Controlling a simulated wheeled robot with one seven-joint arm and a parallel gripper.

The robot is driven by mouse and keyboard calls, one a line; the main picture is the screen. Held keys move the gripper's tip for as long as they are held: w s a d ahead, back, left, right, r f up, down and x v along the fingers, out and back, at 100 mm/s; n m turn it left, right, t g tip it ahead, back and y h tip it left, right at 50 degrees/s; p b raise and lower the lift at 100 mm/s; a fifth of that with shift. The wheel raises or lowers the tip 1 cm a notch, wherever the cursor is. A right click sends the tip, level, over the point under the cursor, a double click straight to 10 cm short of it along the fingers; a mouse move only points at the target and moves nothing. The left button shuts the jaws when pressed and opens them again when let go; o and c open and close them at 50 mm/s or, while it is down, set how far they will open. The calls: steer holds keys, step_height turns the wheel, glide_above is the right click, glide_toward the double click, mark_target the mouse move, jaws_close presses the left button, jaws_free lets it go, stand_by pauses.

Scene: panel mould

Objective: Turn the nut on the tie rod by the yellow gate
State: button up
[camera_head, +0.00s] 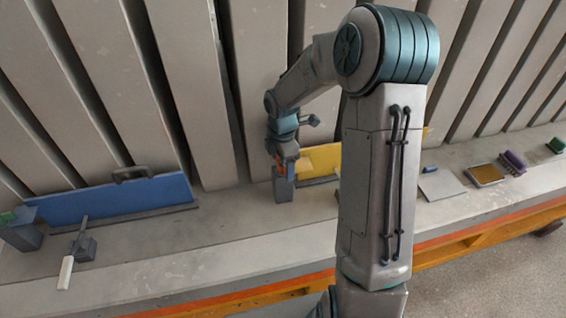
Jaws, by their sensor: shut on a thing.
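The yellow gate (320,159) stands upright on the concrete ledge, partly behind my arm. A grey block (283,190) stands at its left end. My gripper (285,170) points down at the top of this block, just left of the gate. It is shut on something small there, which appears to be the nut. The nut and the tie rod are too small and too covered by the fingers to make out clearly.
A blue gate (110,200) with a dark handle stands at left. Near it are a grey block with a white-handled tool (67,270) and another block with a green top. Right of my arm lie a pale plate (440,184), a tan-topped tray (485,174) and a purple brush (513,161).

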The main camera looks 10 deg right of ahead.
steer(key=shift+f+n, duration=0.1)
steer(key=shift+n, duration=0.2)
steer(key=o, duration=1)
steer(key=shift+o, duration=0.2)
step_height(320, 180, up, 14)
steer(key=b, duration=0.1)
steer(key=shift+b, duration=0.3)
